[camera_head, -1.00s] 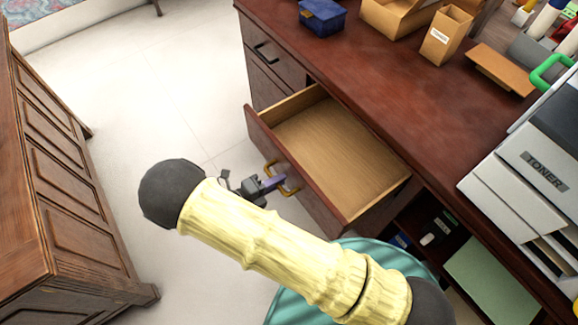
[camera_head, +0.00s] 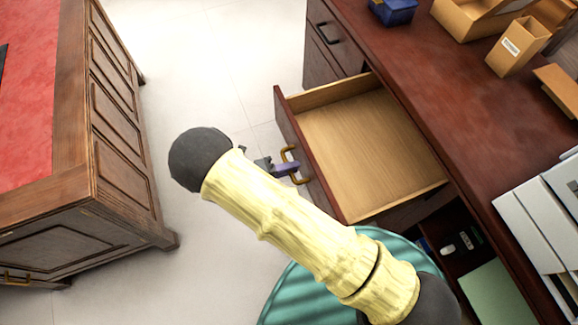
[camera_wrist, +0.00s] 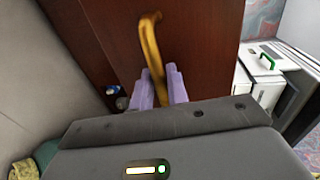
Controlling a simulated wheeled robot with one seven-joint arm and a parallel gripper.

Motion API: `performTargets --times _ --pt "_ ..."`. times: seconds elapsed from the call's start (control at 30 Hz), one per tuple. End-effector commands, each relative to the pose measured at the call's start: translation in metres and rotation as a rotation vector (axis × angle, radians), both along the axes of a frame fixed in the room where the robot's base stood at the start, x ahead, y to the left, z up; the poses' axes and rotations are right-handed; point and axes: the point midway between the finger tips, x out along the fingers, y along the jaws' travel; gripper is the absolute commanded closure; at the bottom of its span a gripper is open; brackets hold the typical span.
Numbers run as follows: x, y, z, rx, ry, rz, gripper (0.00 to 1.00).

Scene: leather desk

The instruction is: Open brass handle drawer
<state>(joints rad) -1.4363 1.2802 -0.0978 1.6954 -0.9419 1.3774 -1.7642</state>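The drawer (camera_head: 370,150) with the brass handle is pulled well out of the desk, and its empty wooden inside shows in the head view. The brass handle (camera_head: 286,155) is on its front panel; it also shows in the wrist view (camera_wrist: 149,42), against the dark red-brown drawer front (camera_wrist: 200,45). My gripper (camera_wrist: 160,88) has its two pale purple fingers on either side of the handle's lower part. They look closed on it. In the head view the gripper (camera_head: 288,168) is at the handle, partly hidden by my arm.
A wooden cabinet (camera_head: 115,110) with a red top stands at the left, with clear pale floor (camera_head: 220,60) between. The desk top (camera_head: 440,90) holds a blue box (camera_head: 393,11) and cardboard organisers (camera_head: 515,45). White boxes (camera_head: 535,225) stand at the right.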

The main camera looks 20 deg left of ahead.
Motion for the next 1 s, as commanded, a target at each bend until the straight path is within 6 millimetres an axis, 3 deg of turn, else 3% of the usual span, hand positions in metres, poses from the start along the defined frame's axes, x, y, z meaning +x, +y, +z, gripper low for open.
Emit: performTargets --times 0.07,0.63,1.0 --pt "0.0 0.0 -0.001 -0.001 0.0 0.0 0.7" --pt "-0.003 0.004 0.002 -0.001 -0.003 0.003 0.7" --pt "-0.047 0.044 0.013 0.003 -0.001 0.005 0.7"
